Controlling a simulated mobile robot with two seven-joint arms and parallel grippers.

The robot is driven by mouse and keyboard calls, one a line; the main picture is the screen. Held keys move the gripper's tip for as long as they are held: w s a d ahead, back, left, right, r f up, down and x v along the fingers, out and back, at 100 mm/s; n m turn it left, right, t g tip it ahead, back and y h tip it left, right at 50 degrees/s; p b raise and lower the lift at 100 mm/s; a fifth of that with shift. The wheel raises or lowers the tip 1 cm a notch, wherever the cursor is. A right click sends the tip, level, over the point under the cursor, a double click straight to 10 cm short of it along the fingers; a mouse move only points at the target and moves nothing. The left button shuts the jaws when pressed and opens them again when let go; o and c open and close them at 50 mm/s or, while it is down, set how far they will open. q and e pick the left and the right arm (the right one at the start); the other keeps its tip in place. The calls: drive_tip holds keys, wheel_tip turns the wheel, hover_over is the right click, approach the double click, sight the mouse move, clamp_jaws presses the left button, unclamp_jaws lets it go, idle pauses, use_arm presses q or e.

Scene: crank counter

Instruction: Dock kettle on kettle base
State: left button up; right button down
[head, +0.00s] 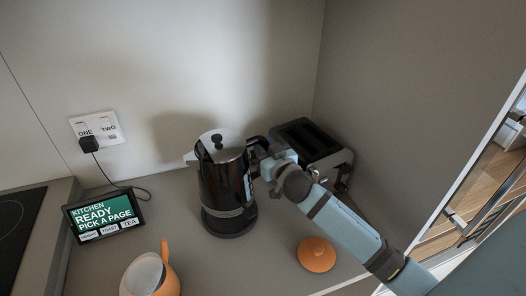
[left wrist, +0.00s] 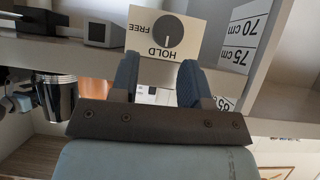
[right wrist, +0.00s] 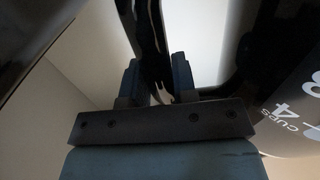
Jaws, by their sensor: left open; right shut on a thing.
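The kettle (head: 212,185), dark and glossy with a pale lid and a black knob, stands upright near the middle of the head view. The black kettle base (head: 234,229) shows directly below it; I cannot tell whether the kettle's bottom touches it. My right gripper (head: 262,160) is shut on the kettle's black handle, at the kettle's right side. In the right wrist view the handle (right wrist: 152,45) runs between the fingers (right wrist: 153,85). My left gripper (left wrist: 160,80) is open and empty, seen only in the left wrist view, facing a shelf with a HOLD/FREE dial (left wrist: 168,32).
A black toaster (head: 306,140) stands behind my right arm. An orange lid (head: 316,254) lies on the counter at front right. An orange pot (head: 150,276) is at front left. A tablet (head: 104,216) and a plugged-in socket (head: 97,128) are left, beside a dark hob (head: 20,225).

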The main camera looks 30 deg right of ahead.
drive_tip(key=shift+s+f+b, duration=0.1)
drive_tip(key=shift+f+b, duration=0.3)
drive_tip(key=shift+b, duration=0.05)
wheel_tip(320, 180, down, 4)
drive_tip(key=b, duration=0.3)
drive_tip(key=shift+r, duration=0.1)
drive_tip(key=shift+f+b, duration=0.35)
drive_tip(key=shift+b, duration=0.15)
drive_tip(key=shift+p, duration=0.3)
idle(0.5)
drive_tip(key=shift+f, duration=0.15)
idle(0.3)
